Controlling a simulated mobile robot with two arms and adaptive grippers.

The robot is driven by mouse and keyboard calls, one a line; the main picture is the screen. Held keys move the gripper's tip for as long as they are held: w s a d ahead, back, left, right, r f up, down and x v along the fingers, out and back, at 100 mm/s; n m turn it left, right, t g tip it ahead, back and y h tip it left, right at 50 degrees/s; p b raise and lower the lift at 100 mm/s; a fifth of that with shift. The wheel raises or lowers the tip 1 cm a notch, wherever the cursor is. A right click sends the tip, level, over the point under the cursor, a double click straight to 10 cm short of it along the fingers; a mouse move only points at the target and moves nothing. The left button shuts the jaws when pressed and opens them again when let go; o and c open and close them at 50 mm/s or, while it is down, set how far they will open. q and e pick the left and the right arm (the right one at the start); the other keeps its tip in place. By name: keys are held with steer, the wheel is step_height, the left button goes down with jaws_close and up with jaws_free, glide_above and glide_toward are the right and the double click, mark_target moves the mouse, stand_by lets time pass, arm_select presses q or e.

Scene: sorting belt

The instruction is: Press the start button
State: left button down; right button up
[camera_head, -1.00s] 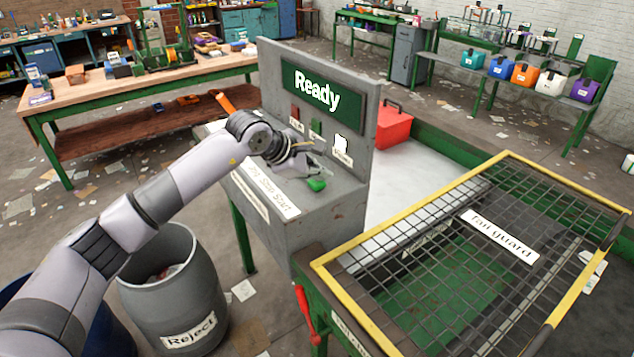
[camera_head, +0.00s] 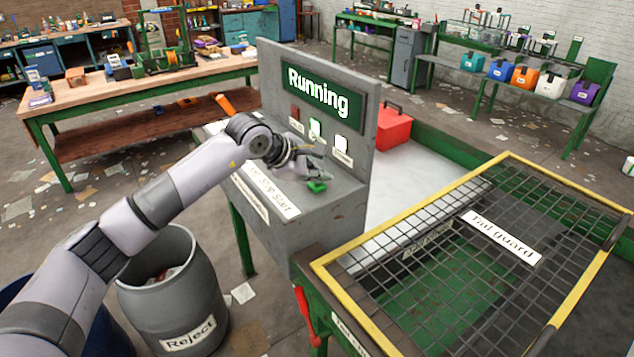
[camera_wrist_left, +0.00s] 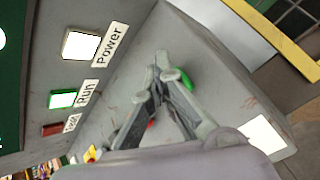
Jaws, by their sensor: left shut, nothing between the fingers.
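The green start button (camera_head: 316,187) sits on the sloping top of the grey control panel (camera_head: 335,205), at the right end of the label strip. It also shows in the left wrist view (camera_wrist_left: 186,79), partly hidden by the fingertips. My left gripper (camera_head: 318,176) is shut and empty, with its tips at the button. Whether they touch it is hard to tell. The display (camera_head: 318,93) reads "Running". The green Run lamp (camera_wrist_left: 63,99) and the white Power lamp (camera_wrist_left: 81,45) are lit. My right gripper is not in view.
A yellow-framed guard (camera_head: 440,225) over the belt is right of the panel. A grey Reject barrel (camera_head: 175,290) stands in front left. A red box (camera_head: 394,129) sits behind the panel. A wooden workbench (camera_head: 130,85) is at the back left.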

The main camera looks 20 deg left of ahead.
mark_target(319, 185)
arm_select(q)
steer(key=shift+r+p, duration=0.35)
steer(key=shift+r, duration=0.55)
steer(key=shift+r, duration=0.1)
step_height(319, 185, up, 5)
steer(key=shift+f+p, duration=0.1)
steer(key=shift+p, duration=1)
